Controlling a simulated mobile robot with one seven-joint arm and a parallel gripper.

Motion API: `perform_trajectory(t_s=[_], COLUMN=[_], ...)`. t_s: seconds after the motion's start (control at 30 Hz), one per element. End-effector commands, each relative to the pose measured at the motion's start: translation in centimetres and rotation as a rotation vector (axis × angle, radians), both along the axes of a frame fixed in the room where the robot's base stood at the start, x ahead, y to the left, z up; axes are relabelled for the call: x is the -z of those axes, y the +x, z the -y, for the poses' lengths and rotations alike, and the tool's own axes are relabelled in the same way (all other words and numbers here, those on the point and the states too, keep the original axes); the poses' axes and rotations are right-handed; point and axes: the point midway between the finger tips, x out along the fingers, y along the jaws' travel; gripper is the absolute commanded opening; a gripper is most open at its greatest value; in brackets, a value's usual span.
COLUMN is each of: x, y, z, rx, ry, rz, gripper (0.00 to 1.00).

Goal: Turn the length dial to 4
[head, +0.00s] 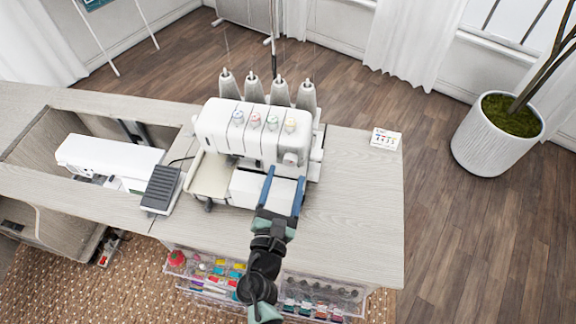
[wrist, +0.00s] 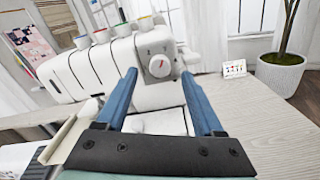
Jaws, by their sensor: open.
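The white serger (head: 252,135) stands on the wooden cabinet top, with several thread cones behind it. Its length dial is a round white knob (wrist: 159,65) with a red pointer mark, on the right part of the machine's front. The dial also shows in the head view (head: 291,158). Small marks around it are too small to read. My gripper (wrist: 158,88) has its two blue fingers open and apart, empty. In the wrist view the dial shows between and beyond the fingertips. In the head view my gripper (head: 285,174) is just in front of the machine's right side. I see no contact with the dial.
A black foot pedal (head: 161,188) lies left of the serger, near a white sewing machine (head: 108,160) in the cabinet recess. A small card (head: 385,139) stands at the right. The cabinet top (head: 355,215) right of my gripper is clear.

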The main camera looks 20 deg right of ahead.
Motion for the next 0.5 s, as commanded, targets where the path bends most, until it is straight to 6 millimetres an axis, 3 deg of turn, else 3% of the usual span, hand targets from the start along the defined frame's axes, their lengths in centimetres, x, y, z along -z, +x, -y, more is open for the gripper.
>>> perform_trajectory(t_s=[0.2, 0.5], x=[0.0, 0.0], y=[2.2, 2.8], z=[1.5, 1.9], rx=[0.002, 0.000], ry=[0.001, 0.001], rz=[0.001, 0.001], gripper=[0.69, 0.69])
